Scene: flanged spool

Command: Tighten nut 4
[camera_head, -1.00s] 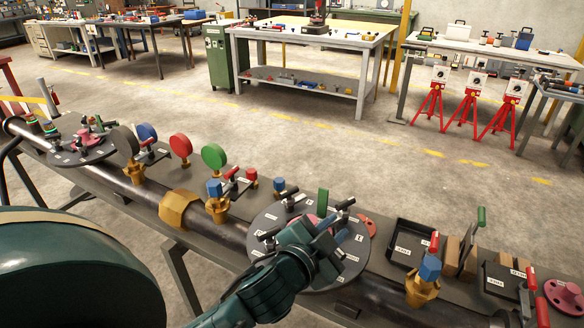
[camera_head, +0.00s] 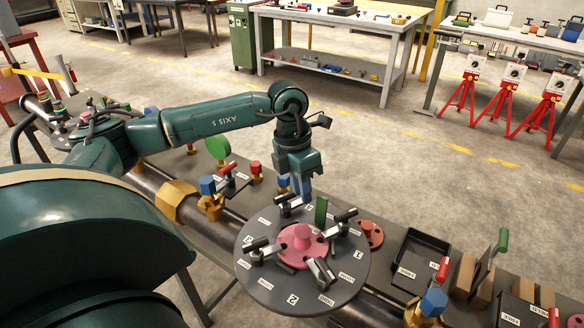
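A round dark grey disc (camera_head: 262,279) with white labels lies on the bench, with a pink hub (camera_head: 301,240) at its middle. Black-and-silver nut pieces with handles stand around the hub: one at the left (camera_head: 262,252), one at the front (camera_head: 321,270), one at the right (camera_head: 343,217) and one at the far side (camera_head: 287,207). My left gripper (camera_head: 299,193) points down at the disc's far edge, just by the far nut piece. Its fingertip gap and any contact are unclear. My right gripper is not in view.
A green upright tab (camera_head: 321,211) stands near the far nut piece. A red flange (camera_head: 369,234) and a black tray (camera_head: 417,259) lie to the right. Blue-capped brass fittings (camera_head: 209,199) and a green disc (camera_head: 218,149) stand to the left.

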